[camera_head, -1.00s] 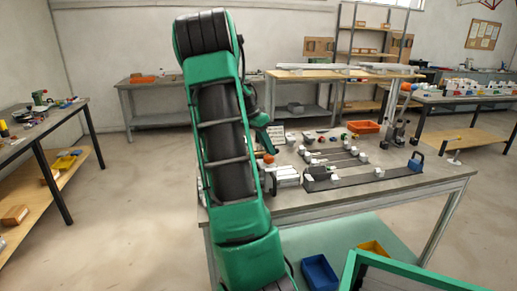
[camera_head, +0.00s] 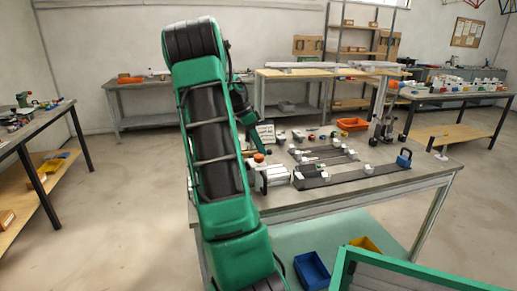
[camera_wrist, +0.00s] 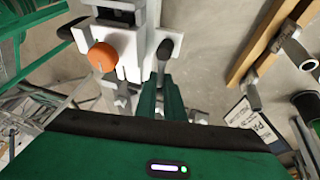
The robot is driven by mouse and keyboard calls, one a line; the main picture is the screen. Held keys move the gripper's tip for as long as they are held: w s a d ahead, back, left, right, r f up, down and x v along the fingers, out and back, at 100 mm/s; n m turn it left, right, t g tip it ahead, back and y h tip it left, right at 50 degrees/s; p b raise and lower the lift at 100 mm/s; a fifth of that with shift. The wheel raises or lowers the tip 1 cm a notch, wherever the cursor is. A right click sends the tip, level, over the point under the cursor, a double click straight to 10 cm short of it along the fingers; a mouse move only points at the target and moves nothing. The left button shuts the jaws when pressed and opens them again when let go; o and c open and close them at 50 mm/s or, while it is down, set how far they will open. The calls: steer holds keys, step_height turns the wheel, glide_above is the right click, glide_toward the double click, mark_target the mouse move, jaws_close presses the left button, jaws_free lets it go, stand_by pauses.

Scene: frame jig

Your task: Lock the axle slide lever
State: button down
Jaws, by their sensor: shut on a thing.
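A pale grey slide block with an orange knob (camera_wrist: 102,57) shows in the wrist view; the knob is also visible in the head view (camera_head: 258,157). A lever with a black grip (camera_wrist: 166,48) is beside the block, to the right of the knob. My gripper (camera_wrist: 163,84) has its green fingers closed together at this black-gripped lever, to the right of the orange knob. The exact contact is small and partly hidden. In the head view my gripper (camera_head: 261,147) reaches down to the table's left side, partly hidden behind my arm.
Dark rails with pale blocks (camera_head: 345,178) lie on the workbench (camera_head: 400,180) to the right. A blue-handled part (camera_head: 404,158) stands at the right end. An orange tray (camera_head: 352,124) is at the back. In the wrist view, a printed card (camera_wrist: 240,115) is close by on the right.

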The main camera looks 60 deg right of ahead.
steer(key=shift+w+d+r, duration=0.1)
steer(key=shift+r, duration=0.1)
steer(key=c, duration=1.9)
jaws_free()
steer(key=shift+o, duration=0.2)
steer(key=shift+f, duration=0.1)
steer(key=v, duration=1.1)
steer(key=shift+f, duration=0.15)
steer(key=s+a+f+n+t, duration=0.1)
steer(key=s+a+f+n, duration=0.2)
steer(key=a+n, duration=0.4)
steer(key=s+a+f+n+t+y, duration=0.1)
steer(key=s+a+f+n, duration=0.3)
steer(key=a, duration=1.6)
steer(key=s+a+f+n+t, duration=0.2)
steer(key=s+a+f+n, duration=0.2)
steer(key=a+n, duration=0.6)
steer(key=a, duration=0.3)
steer(key=shift+a+t, duration=0.25)
steer(key=shift+t, duration=0.15)
